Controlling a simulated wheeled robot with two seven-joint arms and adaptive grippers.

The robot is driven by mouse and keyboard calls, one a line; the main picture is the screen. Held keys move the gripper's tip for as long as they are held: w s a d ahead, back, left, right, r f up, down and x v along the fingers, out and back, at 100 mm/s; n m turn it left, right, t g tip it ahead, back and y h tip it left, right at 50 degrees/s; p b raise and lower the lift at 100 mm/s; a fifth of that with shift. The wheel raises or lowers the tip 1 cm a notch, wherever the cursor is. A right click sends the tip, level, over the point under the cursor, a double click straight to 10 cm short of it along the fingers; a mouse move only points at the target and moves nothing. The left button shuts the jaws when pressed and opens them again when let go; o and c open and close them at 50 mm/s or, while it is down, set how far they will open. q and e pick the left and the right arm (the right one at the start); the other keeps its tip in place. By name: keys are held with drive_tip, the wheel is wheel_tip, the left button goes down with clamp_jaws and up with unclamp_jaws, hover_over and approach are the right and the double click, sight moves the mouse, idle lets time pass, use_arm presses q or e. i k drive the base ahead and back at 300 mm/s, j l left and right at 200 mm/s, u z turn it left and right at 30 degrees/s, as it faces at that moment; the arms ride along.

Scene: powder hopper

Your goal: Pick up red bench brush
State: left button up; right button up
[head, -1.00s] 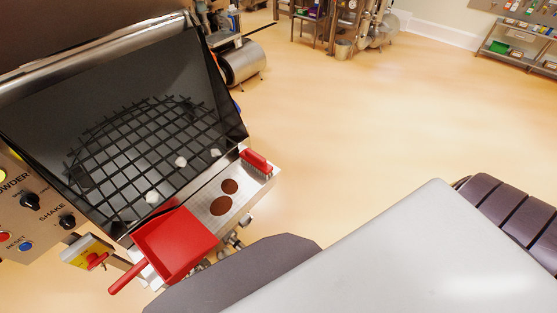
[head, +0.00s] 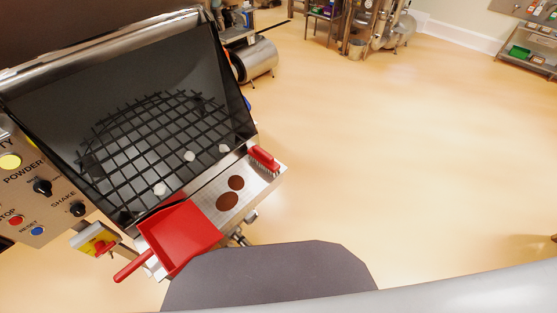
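The red bench brush (head: 264,158) lies at the right end of the steel ledge (head: 209,198) along the hopper's front edge. Its bristles point down toward the front of the ledge. A red dustpan (head: 180,237) lies at the left end of the same ledge, its handle sticking out to the lower left. Neither of my grippers shows in the head view.
The hopper (head: 130,85) is open, with a black grid (head: 150,140) and several white lumps on it. Two brown round patches (head: 228,200) mark the ledge. A control panel (head: 38,190) with knobs and buttons stands at the left. The floor (head: 400,150) to the right is clear.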

sight(265, 160)
drive_tip(key=i+l+u, duration=0.25)
drive_tip(key=l, duration=0.25)
drive_tip(key=l+u, duration=0.25)
drive_tip(key=l, duration=0.25)
drive_tip(key=i+l+u, duration=0.1)
drive_tip(key=l+u, duration=0.15)
drive_tip(key=l, duration=0.3)
drive_tip(key=l+u, duration=0.25)
drive_tip(key=l, duration=0.25)
drive_tip(key=l+u, duration=0.25)
drive_tip(key=l, duration=0.3)
drive_tip(key=l+u, duration=0.3)
drive_tip(key=l, duration=0.25)
drive_tip(key=k+l+u, duration=0.25)
drive_tip(key=l, duration=0.25)
drive_tip(key=k+l+u, duration=0.1)
drive_tip(key=l+u, duration=0.15)
drive_tip(key=l, duration=0.25)
